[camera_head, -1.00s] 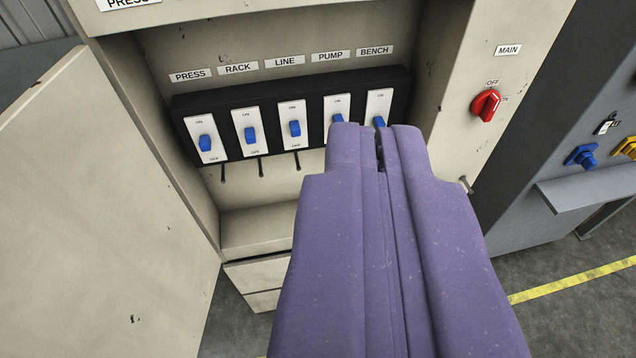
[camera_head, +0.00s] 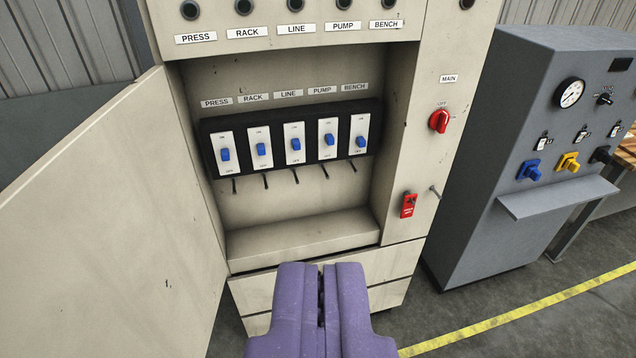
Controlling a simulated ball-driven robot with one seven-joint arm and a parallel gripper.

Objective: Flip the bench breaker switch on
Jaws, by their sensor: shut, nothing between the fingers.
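The bench breaker switch (camera_head: 360,142) is a blue toggle on a white plate, the rightmost in a row on a black strip inside the open cabinet. Its toggle sits lower on its plate than the neighbouring ones, toward the lower label. The BENCH label (camera_head: 354,86) is above it. My purple gripper (camera_head: 321,268) is shut and empty, at the bottom of the view. In the picture it lies below the breaker row, over the cabinet's lower front, clear of the switch. Nothing hides the switch.
The PUMP switch (camera_head: 329,139) is just left of the bench one; other like switches follow. Short dark rods stick out under the row. The open cabinet door (camera_head: 110,220) fills the left. A red MAIN knob (camera_head: 439,121) and a red tag (camera_head: 408,205) are right.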

